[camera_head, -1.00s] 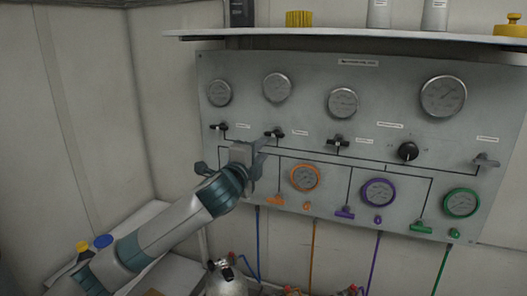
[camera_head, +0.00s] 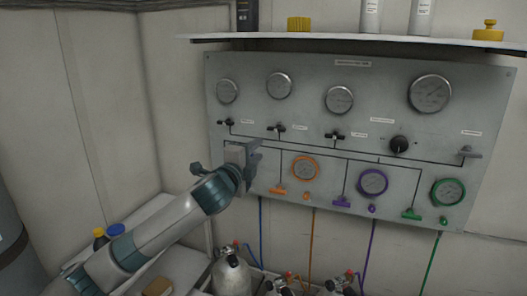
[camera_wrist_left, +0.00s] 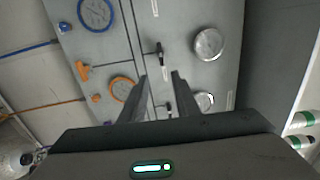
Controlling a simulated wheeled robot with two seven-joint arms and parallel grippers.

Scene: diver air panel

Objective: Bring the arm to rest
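My left arm comes in from the lower left of the head view. My left gripper (camera_head: 254,158) is in front of the lower left of the grey panel (camera_head: 312,110), hiding part of it, including the blue gauge. In the left wrist view the two fingers of the gripper (camera_wrist_left: 160,80) stand apart with nothing between them, facing the panel. A black valve lever (camera_wrist_left: 159,50) and the orange gauge (camera_wrist_left: 121,88) lie beyond the fingers. Whether any finger touches the panel cannot be told for sure. My right gripper is not in view.
A shelf (camera_head: 350,41) with bottles and yellow items runs above the panel. Gas cylinders (camera_head: 231,273) stand below it, with coloured hoses. A side bench (camera_head: 185,266) holds capped bottles (camera_head: 115,231) and a brown block (camera_head: 158,287) near my arm.

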